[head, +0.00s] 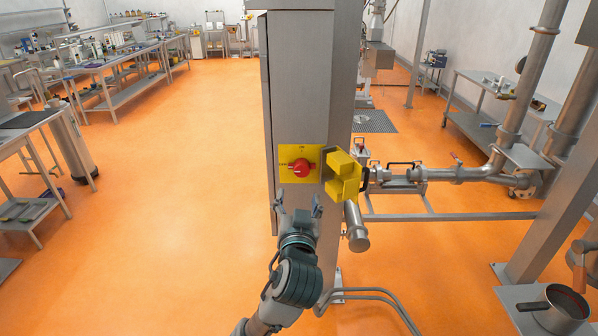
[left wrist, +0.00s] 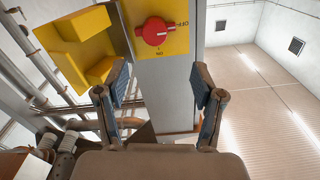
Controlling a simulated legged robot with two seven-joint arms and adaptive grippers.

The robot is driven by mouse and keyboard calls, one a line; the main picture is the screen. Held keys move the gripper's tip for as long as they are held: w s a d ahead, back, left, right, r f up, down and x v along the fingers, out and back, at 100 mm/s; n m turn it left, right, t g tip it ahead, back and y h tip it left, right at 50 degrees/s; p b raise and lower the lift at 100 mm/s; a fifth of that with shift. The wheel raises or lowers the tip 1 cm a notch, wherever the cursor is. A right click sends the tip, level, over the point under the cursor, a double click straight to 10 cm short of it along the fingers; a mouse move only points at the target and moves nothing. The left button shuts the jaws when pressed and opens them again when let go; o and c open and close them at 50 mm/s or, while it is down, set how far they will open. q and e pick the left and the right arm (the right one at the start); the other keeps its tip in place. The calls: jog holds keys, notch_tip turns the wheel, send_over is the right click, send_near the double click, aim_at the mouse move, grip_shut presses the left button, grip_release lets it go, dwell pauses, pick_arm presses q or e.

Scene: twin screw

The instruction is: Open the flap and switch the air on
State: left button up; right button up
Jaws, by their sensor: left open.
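A yellow switch plate (head: 287,153) with a round red knob (head: 301,168) is on the front of a grey metal column. The yellow flap (head: 342,175) stands swung open to the right of the plate, leaving the knob uncovered. My left gripper (head: 299,197) is open and empty just below the knob, apart from it. In the left wrist view, the knob (left wrist: 154,31) is ahead of the spread fingers (left wrist: 160,92), with OFF to its right and ON below. The flap (left wrist: 80,45) is at upper left there.
The grey column (head: 314,90) fills the middle. Steel pipes (head: 455,174) run to the right, and a pipe end (head: 356,238) sits below the flap. A pot (head: 559,308) stands at lower right. Orange floor (head: 180,200) is clear on the left.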

aim_at(303, 170)
pick_arm(q)
jog(key=w, duration=0.6)
jog(key=shift+w+p, duration=0.25)
jog(key=shift+p, duration=0.1)
jog(key=w, duration=0.1)
jog(key=w+d, duration=0.1)
jog(key=w, duration=0.2)
jog(key=shift+w+d, duration=0.25)
jog(key=shift+d, duration=0.15)
jog(key=shift+w+a, duration=0.25)
jog(key=shift+a, duration=0.5)
jog(key=c, duration=0.8)
jog(key=shift+s+d, duration=0.1)
jog(key=shift+d, duration=0.05)
jog(key=c, duration=0.3)
jog(key=shift+d+r+p, duration=0.1)
jog(key=shift+d+p, duration=0.15)
jog(key=shift+p, duration=0.05)
jog(key=shift+c, duration=0.2)
pick_arm(e)
jog(key=s, duration=0.1)
jog(key=s+d, duration=0.1)
jog(key=s, duration=0.1)
jog(key=shift+s+d+f, duration=0.2)
jog(key=shift+s+f, duration=0.15)
jog(key=shift+f, duration=0.05)
